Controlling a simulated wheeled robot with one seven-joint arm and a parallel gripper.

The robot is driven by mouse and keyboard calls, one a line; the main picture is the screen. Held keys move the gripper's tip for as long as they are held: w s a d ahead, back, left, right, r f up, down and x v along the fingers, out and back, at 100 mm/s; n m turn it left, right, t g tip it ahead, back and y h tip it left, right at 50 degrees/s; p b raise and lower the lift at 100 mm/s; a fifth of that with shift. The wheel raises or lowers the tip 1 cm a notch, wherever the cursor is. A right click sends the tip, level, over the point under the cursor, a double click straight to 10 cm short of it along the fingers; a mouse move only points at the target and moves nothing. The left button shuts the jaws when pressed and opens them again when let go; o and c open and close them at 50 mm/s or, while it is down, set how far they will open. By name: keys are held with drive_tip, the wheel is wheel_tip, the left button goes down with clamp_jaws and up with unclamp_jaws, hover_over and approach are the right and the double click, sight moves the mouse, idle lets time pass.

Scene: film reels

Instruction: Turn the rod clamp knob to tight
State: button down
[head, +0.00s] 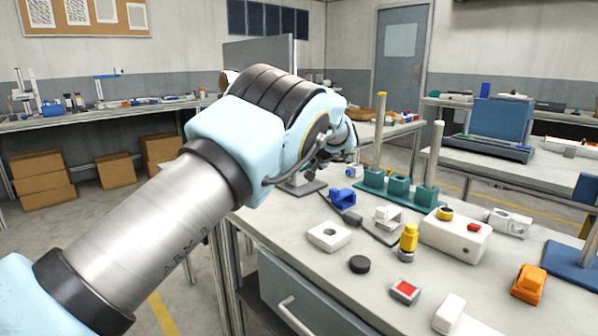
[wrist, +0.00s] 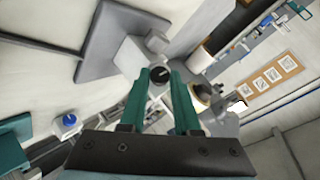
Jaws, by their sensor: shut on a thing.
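In the wrist view the black round knob (wrist: 160,74), with a small pale mark on its face, sits between the teal fingertips of my gripper (wrist: 160,82). The fingers are shut on it. Behind the knob is a pale clamp body (wrist: 130,56), next to a flat grey base plate (wrist: 92,68). In the head view my arm hides the gripper and the knob. Only the grey base (head: 308,188) shows below my wrist. I cannot make out any tight or loose marking.
A teal stand (head: 371,185) with upright rods is to the right of my wrist. A blue part (head: 343,197), a white square block (head: 329,236) and a white box with a yellow knob (head: 455,236) lie on the bench. A drawer (head: 295,300) is below its front edge.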

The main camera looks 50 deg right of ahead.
drive_tip(key=shift+t, duration=0.4)
drive_tip(key=c, duration=0.9)
unclamp_jaws()
drive_tip(key=b+v, duration=0.2)
drive_tip(key=v, duration=0.8)
drive_tip(key=shift+s+r+b, duration=0.15)
drive_tip(key=shift+s+b, duration=0.15)
drive_tip(key=shift+s, duration=0.05)
